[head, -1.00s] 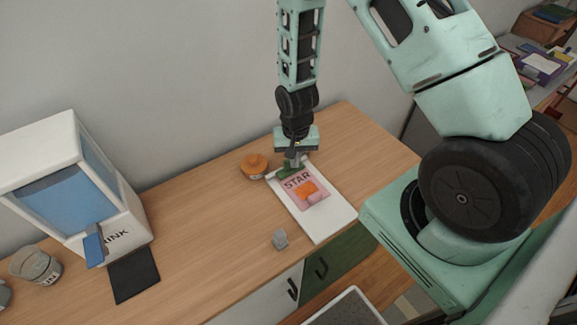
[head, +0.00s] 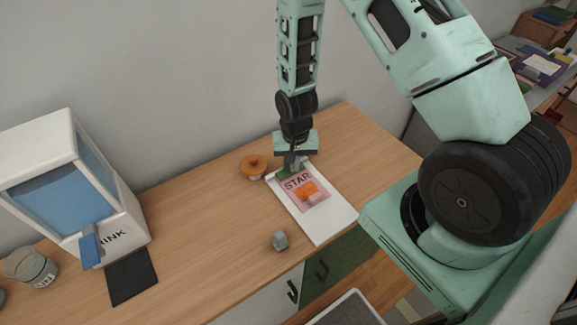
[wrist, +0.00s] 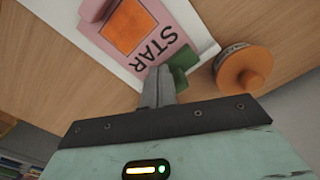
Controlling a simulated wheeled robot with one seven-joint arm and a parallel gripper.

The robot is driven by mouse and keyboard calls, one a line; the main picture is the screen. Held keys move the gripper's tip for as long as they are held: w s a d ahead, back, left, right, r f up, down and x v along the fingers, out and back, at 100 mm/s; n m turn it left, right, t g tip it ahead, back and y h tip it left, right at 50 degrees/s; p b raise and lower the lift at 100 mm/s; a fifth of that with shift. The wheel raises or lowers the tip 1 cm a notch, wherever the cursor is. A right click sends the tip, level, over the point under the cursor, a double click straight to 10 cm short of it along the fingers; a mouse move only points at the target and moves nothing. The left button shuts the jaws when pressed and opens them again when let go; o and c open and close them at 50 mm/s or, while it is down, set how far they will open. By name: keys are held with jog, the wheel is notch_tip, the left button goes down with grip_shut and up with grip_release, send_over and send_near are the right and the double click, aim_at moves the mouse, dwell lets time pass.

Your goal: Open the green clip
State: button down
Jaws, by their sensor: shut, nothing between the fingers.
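The green clip (wrist: 184,62) sits at the top edge of a white board (head: 329,221), by a pink card marked STAR (wrist: 164,28). In the head view the clip (head: 283,175) is small and partly hidden by my gripper. My gripper (head: 291,165) points down over that end of the board. In the wrist view its grey fingers (wrist: 158,82) are together, with nothing seen between them. Their tips are right beside the clip; I cannot tell whether they touch it.
An orange-lidded round jar (head: 254,166) stands just left of the board. A small grey object (head: 280,240) lies nearer the front edge. A white drink dispenser (head: 112,205) and a glass (head: 32,268) stand far left.

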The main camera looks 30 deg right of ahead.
aim_at(293, 176)
jog(key=shift+w, duration=1.05)
jog(key=shift+s+r, duration=0.1)
jog(key=shift+s, duration=0.2)
jog(key=shift+s+r+p, duration=0.4)
jog(key=shift+s, duration=0.15)
notch_tip(293, 176, up, 6)
jog(key=p, duration=0.4)
dwell(0.3)
